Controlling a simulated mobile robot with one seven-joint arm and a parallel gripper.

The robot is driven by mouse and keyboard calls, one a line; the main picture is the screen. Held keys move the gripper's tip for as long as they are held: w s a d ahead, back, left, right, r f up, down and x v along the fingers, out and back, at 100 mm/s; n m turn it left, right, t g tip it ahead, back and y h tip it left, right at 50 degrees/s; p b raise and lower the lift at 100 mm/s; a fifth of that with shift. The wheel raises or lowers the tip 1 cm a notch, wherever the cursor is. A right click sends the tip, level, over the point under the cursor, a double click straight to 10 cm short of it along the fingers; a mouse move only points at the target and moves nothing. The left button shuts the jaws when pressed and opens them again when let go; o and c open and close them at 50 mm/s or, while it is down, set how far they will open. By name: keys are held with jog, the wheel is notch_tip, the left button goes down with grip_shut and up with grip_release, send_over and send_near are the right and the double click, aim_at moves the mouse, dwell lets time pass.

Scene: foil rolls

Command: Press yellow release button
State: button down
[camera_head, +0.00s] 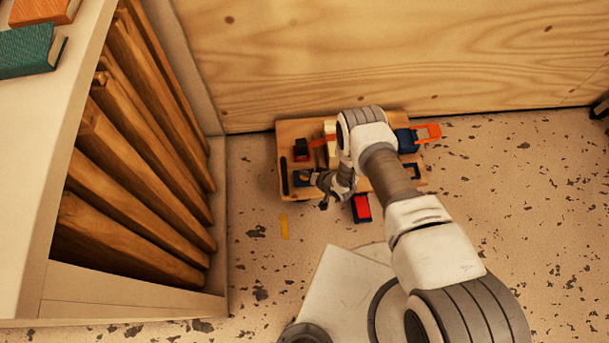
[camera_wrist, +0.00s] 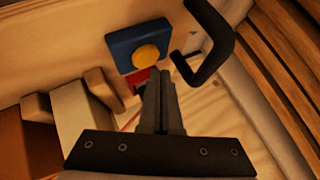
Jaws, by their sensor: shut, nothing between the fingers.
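A yellow round button (camera_wrist: 146,54) sits on a dark blue square block (camera_wrist: 124,50) in the wrist view. In the head view the same blue block (camera_head: 299,180) is at the left part of a wooden board, with a bit of yellow (camera_head: 305,179) on it. My gripper (camera_wrist: 156,76) is shut and empty. Its fingertips appear just below the button in the wrist view; I cannot tell whether they touch it. In the head view my gripper (camera_head: 323,190) is just right of the blue block, partly hidden by my wrist.
The wooden board (camera_head: 292,131) lies on the speckled floor by a plywood wall (camera_head: 400,50). A black handle (camera_wrist: 225,45) rises close to the button. A red-topped block (camera_head: 362,207) and an orange-and-blue piece (camera_head: 425,134) are nearby. A slatted wooden unit (camera_head: 140,180) stands left.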

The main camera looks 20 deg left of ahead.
jog(key=shift+f, duration=0.15)
jog(key=shift+f, duration=0.25)
jog(key=shift+f, duration=0.6)
dwell(0.8)
jog(key=shift+r, duration=0.15)
jog(key=shift+r+p, duration=0.65)
jog(key=shift+r, duration=0.2)
jog(key=shift+r+p, duration=1.8)
jog(key=shift+r, duration=0.8)
